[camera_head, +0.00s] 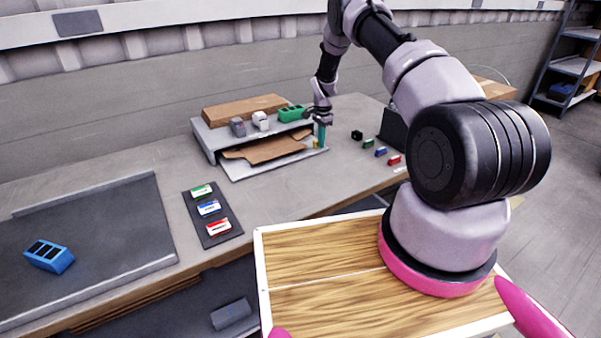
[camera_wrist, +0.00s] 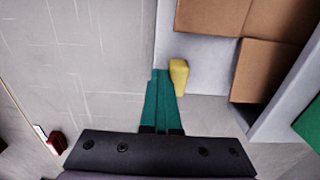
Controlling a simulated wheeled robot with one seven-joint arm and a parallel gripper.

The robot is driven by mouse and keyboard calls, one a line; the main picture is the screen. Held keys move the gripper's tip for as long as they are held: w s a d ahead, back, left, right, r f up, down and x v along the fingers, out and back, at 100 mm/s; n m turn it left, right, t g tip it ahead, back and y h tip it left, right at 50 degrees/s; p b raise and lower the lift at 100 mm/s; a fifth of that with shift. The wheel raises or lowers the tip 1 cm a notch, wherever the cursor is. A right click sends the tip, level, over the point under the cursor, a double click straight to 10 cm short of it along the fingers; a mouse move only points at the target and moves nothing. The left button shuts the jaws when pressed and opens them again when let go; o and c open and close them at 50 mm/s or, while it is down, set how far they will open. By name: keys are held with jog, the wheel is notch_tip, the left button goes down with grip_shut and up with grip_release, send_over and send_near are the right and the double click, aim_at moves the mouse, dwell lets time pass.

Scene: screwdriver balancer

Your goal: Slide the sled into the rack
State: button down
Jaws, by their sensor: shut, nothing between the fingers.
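The grey rack (camera_head: 203,143) stands on the bench against the back wall. A light grey plate, apparently the sled (camera_head: 242,172), sticks out of its open front, with brown cardboard pieces on it. The sled also shows in the wrist view (camera_wrist: 208,88). A small yellow post (camera_wrist: 179,75) stands near the sled's edge; in the head view the yellow post (camera_head: 315,143) is by its right end. My gripper (camera_head: 321,142) points down there. Its teal fingers (camera_wrist: 161,75) are shut together and empty, just beside the yellow post. I cannot tell whether they touch it.
A cardboard sheet (camera_head: 245,109), a green block (camera_head: 291,113) and two small grey and white items sit on the rack. Small coloured blocks (camera_head: 381,151) lie to its right. A dark label panel (camera_head: 212,228) and a blue block (camera_head: 49,256) on a dark mat are left.

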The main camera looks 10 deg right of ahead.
jog(key=shift+w+a, duration=0.2)
jog(key=shift+w, duration=0.5)
jog(key=shift+s, duration=0.1)
jog(key=shift+s+d, duration=0.2)
jog(key=shift+s, duration=0.35)
notch_tip(320, 180, up, 7)
